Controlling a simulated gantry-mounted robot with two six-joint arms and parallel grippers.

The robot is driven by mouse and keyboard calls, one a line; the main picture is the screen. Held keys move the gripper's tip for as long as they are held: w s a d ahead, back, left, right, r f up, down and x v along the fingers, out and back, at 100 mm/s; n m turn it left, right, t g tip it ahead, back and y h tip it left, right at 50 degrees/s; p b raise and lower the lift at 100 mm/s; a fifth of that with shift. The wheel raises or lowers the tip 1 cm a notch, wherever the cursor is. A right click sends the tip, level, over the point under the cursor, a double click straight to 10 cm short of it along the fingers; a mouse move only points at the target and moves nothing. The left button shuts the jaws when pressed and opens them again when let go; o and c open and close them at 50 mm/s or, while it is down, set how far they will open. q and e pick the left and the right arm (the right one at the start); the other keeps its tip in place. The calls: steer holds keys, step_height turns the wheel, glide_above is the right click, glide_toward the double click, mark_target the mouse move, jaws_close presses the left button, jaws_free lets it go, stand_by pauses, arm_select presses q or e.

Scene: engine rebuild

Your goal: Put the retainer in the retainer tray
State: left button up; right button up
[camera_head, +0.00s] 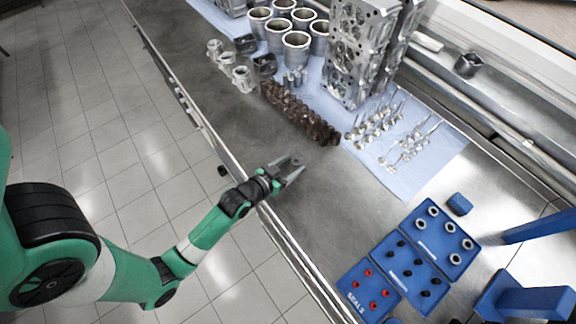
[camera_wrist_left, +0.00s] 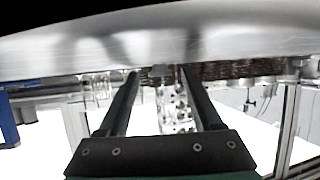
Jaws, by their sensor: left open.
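My left gripper (camera_head: 292,171) is open over the near edge of the metal bench, with its fingers pointing toward the engine parts. In the left wrist view its two fingers (camera_wrist_left: 160,75) are apart. A small grey piece (camera_wrist_left: 161,71) shows near the fingertips there; I cannot tell if it is a retainer. Three blue trays lie at the lower right: one with grey rings (camera_head: 442,236), one with black pieces (camera_head: 412,275), and one marked SEALS with red rings (camera_head: 369,292). The other labels are too small to read. My right gripper is not in view.
A camshaft-like dark shaft (camera_head: 300,114) lies beyond the gripper. A blue block (camera_head: 459,204) and blue frame parts (camera_head: 528,300) are at right. Bench between gripper and trays is clear.

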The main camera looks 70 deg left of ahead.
arm_select(q)
steer(key=p+v, duration=0.2)
steer(key=v, duration=1)
steer(key=shift+r, duration=0.15)
